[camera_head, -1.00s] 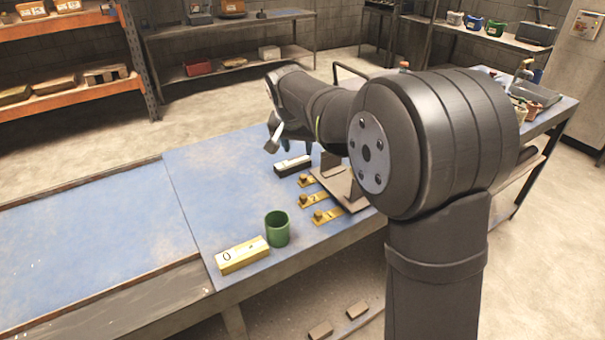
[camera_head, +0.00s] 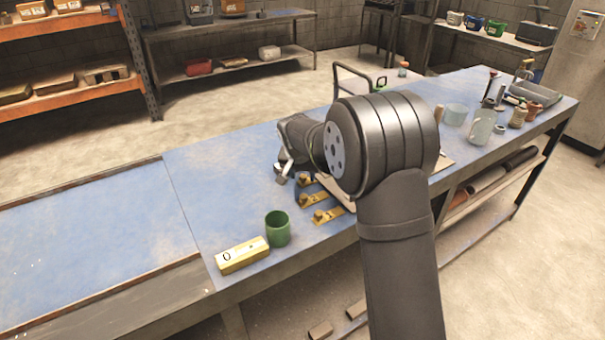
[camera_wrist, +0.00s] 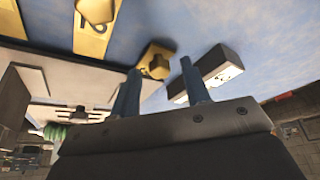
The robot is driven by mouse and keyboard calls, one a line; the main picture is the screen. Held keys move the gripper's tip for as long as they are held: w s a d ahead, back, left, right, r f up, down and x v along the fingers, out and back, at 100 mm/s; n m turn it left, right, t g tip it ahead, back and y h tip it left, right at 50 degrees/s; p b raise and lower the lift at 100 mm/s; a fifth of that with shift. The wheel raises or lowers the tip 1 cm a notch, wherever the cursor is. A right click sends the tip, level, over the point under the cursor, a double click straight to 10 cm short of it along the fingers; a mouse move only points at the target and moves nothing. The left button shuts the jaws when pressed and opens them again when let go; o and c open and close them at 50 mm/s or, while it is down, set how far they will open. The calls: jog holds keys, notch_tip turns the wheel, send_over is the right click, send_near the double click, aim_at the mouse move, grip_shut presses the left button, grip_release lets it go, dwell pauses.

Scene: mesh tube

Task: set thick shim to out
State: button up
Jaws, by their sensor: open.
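Three brass shim tabs with knobs lie in a row on the blue bench: a near one (camera_head: 327,216), a middle one (camera_head: 311,200) and a far one (camera_head: 305,181), partly hidden by my arm. I cannot tell which is thick. My gripper (camera_head: 284,176) is low by the far tab. In the wrist view my open fingers (camera_wrist: 160,66) stand either side of a brass tab's knob (camera_wrist: 157,63), apart from it. A second, marked brass tab (camera_wrist: 92,28) shows at the top left there. A pale plate (camera_wrist: 75,75) lies left of the fingers.
A black-and-white block (camera_wrist: 213,68) sits close to my right finger in the wrist view. A green cup (camera_head: 277,230) and a yellow block marked 0 (camera_head: 242,255) stand near the front edge. The bench's left part is clear.

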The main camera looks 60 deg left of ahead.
grip_shut()
jog(key=shift+s, duration=2.5)
grip_release()
jog(key=v, duration=1.7)
jog(key=shift+r, duration=0.25)
